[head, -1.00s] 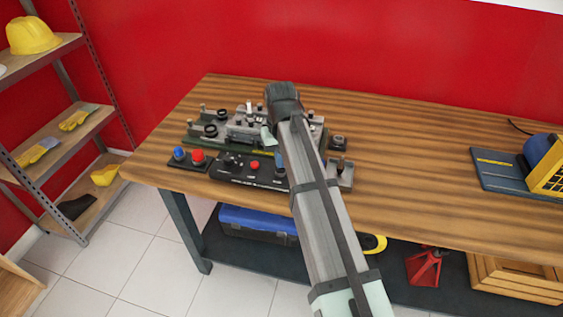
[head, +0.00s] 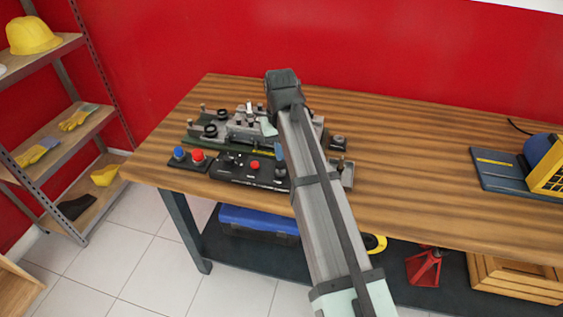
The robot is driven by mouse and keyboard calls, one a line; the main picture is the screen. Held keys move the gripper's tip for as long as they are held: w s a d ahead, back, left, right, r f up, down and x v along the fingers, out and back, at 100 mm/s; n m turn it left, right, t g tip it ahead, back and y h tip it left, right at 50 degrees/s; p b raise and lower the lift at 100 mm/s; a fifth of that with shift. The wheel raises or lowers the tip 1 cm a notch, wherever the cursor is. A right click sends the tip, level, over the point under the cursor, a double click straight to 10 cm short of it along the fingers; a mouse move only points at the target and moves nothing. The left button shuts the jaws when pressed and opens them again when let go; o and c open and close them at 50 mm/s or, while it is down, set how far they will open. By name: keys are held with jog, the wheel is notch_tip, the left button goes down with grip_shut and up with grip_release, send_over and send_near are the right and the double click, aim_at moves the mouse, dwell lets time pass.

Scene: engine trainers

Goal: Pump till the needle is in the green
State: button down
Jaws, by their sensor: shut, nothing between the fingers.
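The engine trainer (head: 198,133) is a grey and dark green unit with several black and metal fittings, standing on the left part of the wooden bench. A black control panel (head: 222,172) with knobs and a red button lies along its front edge. A small box with a blue and a red button (head: 188,157) sits at its left end. I cannot make out a gauge, needle or green zone; my arm covers the right part of the trainer.
A red wall stands behind. Shelves with a yellow helmet (head: 32,35) and gloves stand at the left.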

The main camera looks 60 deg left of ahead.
jog(key=shift+f, duration=0.25)
dwell(0.4)
jog(key=shift+f, duration=1.3)
jog(key=shift+r, duration=1.55)
jog(key=shift+f, duration=0.25)
jog(key=shift+f, duration=1.35)
jog(key=shift+r, duration=1.6)
